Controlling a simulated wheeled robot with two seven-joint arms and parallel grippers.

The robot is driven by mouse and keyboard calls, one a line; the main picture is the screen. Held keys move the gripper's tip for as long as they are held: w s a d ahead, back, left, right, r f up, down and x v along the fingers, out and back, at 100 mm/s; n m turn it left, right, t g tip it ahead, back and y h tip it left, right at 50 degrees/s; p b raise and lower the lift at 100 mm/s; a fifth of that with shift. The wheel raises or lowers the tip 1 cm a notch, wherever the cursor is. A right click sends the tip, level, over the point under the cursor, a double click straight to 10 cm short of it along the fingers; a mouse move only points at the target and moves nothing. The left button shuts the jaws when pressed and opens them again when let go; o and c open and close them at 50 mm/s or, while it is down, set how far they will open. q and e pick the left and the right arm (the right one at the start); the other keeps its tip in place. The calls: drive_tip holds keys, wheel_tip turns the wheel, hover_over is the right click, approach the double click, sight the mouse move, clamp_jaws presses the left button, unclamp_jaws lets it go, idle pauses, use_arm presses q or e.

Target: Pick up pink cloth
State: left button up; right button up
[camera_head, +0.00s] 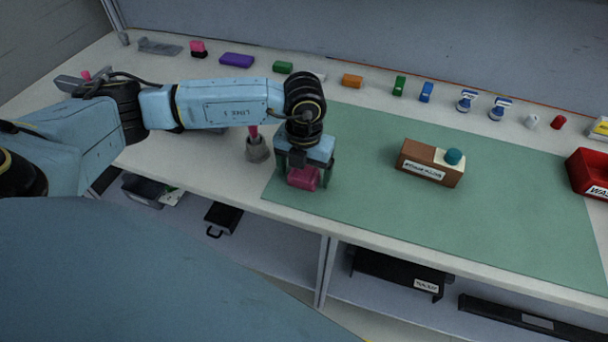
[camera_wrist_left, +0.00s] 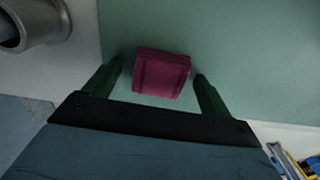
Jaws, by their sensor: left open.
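The pink cloth (camera_head: 304,178) is a folded, block-like bundle on the left end of the green mat (camera_head: 350,205) in the head view. My left gripper (camera_head: 305,184) is right over it, pointing down. In the left wrist view the pink cloth (camera_wrist_left: 161,74) shows between the two dark green fingers of my left gripper (camera_wrist_left: 162,80). The fingers are open, one on each side, with a gap between each finger and the cloth. My right gripper is not in view.
A grey cup (camera_head: 257,149) with a pink-handled item stands left of the gripper. A brown box (camera_head: 431,163) with a teal knob is on the mat. A red bin (camera_head: 590,174) stands at the right. Several small coloured items line the table's back.

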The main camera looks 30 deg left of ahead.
sight(304, 172)
use_arm(q)
drive_tip(key=shift+c, duration=0.4)
drive_tip(key=c, duration=1)
drive_tip(key=shift+r, duration=0.1)
wheel_tip(304, 172, up, 10)
drive_tip(key=shift+p, duration=0.35)
